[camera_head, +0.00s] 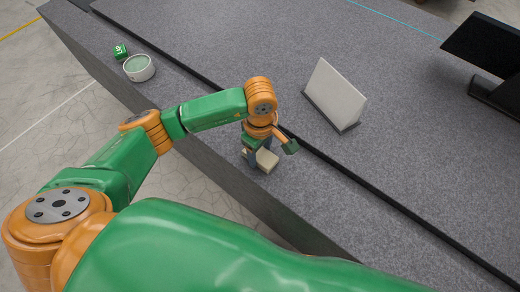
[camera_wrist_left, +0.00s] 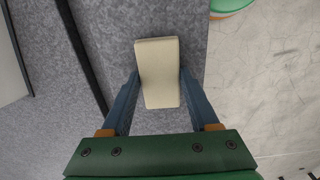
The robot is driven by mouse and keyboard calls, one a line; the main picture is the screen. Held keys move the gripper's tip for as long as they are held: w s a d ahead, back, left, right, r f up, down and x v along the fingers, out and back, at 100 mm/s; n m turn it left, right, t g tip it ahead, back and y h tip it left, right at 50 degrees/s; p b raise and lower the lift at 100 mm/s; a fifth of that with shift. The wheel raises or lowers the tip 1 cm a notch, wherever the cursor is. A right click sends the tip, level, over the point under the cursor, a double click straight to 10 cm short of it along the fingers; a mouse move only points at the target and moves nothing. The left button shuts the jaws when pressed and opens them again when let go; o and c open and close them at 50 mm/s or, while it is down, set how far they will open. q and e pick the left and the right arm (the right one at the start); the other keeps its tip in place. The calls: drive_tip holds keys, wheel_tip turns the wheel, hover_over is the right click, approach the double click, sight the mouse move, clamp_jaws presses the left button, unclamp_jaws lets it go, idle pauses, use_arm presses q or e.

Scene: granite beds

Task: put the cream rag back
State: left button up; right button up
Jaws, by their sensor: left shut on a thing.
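The cream rag (camera_head: 265,160) is a small folded block at the front edge strip of the grey granite bed. My left gripper (camera_head: 259,158) is around it, pointing down, with its fingers partly hidden by the wrist in the head view. In the left wrist view the cream rag (camera_wrist_left: 158,75) lies between the two blue fingers of my left gripper (camera_wrist_left: 157,90), which is shut on it. I cannot tell whether the rag touches the granite. My right gripper is not in view.
A white panel (camera_head: 335,94) stands on a dark base behind the gripper. A dark screen (camera_head: 485,48) stands far right. A dark groove runs along the bed.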

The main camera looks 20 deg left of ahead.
sight(260, 155)
use_arm(q)
drive_tip(key=shift+f, duration=0.25)
drive_tip(key=o, duration=1.2)
drive_tip(key=shift+r, duration=0.1)
drive_tip(key=shift+r, duration=0.1)
wheel_tip(260, 155, up, 12)
drive_tip(key=shift+r, duration=0.1)
